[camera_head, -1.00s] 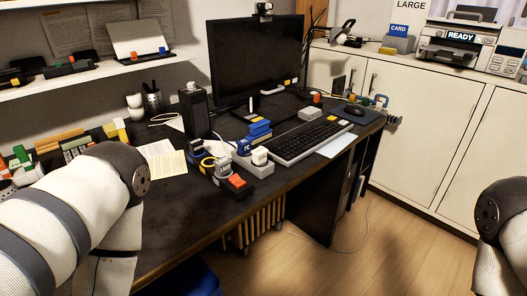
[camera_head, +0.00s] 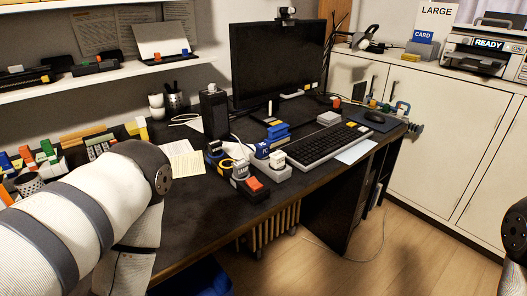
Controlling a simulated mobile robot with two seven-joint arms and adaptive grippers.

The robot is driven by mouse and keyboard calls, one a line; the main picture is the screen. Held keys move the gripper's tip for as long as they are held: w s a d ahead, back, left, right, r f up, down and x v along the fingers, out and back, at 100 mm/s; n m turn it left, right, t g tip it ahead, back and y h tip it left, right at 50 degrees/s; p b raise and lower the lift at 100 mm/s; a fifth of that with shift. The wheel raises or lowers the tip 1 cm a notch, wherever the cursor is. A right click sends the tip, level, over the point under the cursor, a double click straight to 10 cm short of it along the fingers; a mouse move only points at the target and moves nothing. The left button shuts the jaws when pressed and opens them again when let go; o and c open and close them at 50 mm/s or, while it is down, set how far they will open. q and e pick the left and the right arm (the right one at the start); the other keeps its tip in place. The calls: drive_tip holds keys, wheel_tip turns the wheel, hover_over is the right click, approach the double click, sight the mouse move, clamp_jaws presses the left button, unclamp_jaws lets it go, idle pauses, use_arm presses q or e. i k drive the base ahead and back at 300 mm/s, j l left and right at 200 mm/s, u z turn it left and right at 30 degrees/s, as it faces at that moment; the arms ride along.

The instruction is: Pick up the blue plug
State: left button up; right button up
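A power strip (camera_head: 277,172) lies near the front edge of the dark desk. A small blue plug (camera_head: 262,150) with pale lettering stands at its left end, beside a white plug (camera_head: 279,158). A dark plug with a yellow cable (camera_head: 240,169) and a block with a red-orange switch (camera_head: 255,185) sit just left of it. My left arm comes in over the desk's left part, well left of the plugs. My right arm shows only at the right edge. Neither gripper shows.
Behind the plugs are blue blocks (camera_head: 278,130), a keyboard (camera_head: 322,145) and a monitor (camera_head: 278,62). A black box (camera_head: 214,113) and papers (camera_head: 185,160) are to the left. The desk front left of the strip is clear. Cabinets (camera_head: 440,130) stand right.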

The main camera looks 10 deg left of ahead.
sight(262, 148)
drive_tip(key=i+l+u, duration=0.2)
drive_tip(key=l+u, duration=0.15)
drive_tip(key=i+l+u, duration=0.3)
drive_tip(key=l+u, duration=0.35)
drive_tip(key=l, duration=0.15)
